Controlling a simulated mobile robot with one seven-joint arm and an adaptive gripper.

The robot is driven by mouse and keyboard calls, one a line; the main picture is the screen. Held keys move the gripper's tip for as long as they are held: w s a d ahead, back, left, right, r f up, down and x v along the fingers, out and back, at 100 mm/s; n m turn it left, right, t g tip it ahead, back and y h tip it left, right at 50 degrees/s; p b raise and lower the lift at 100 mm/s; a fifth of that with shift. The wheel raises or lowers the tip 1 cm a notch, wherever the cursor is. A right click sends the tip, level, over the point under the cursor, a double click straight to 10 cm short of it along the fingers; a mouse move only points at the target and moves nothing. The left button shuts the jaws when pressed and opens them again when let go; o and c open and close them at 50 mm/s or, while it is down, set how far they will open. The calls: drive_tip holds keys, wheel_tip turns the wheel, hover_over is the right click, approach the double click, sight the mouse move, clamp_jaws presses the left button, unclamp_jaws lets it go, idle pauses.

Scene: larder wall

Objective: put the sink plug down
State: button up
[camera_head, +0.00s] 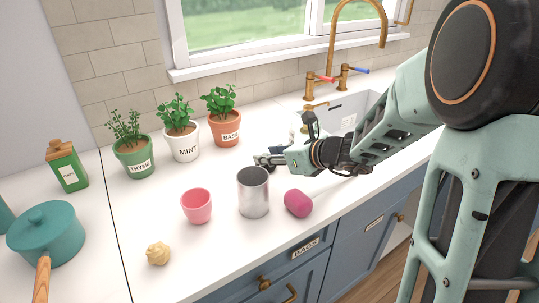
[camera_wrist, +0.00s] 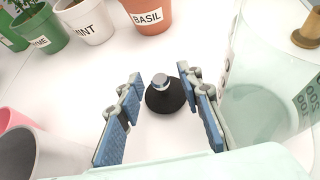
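The sink plug (camera_wrist: 165,95), a black flared body with a silver knob, shows in the wrist view. It appears to stand upright on the white counter (camera_wrist: 160,142), between and just beyond my fingertips. My gripper (camera_wrist: 168,92) is open, with its blue-padded fingers spread on either side of the plug. The right fingertip overlaps the plug's edge in the picture; I cannot tell whether it touches. In the head view my gripper (camera_head: 264,161) is low over the counter behind the metal canister, and I cannot make out the plug there.
A clear glass vessel (camera_wrist: 262,85) stands close on the right in the wrist view. The metal canister (camera_head: 253,192), pink cup (camera_head: 196,206) and magenta object (camera_head: 297,203) stand nearer the front. Herb pots, including basil (camera_head: 225,128), line the back. The sink (camera_head: 350,115) is beyond.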

drive_tip(key=shift+r+p, duration=0.3)
drive_tip(key=p+v, duration=0.1)
drive_tip(key=v, duration=1.1)
drive_tip(key=shift+f+p, duration=0.25)
drive_tip(key=shift+p, duration=0.1)
drive_tip(key=shift+r, duration=0.1)
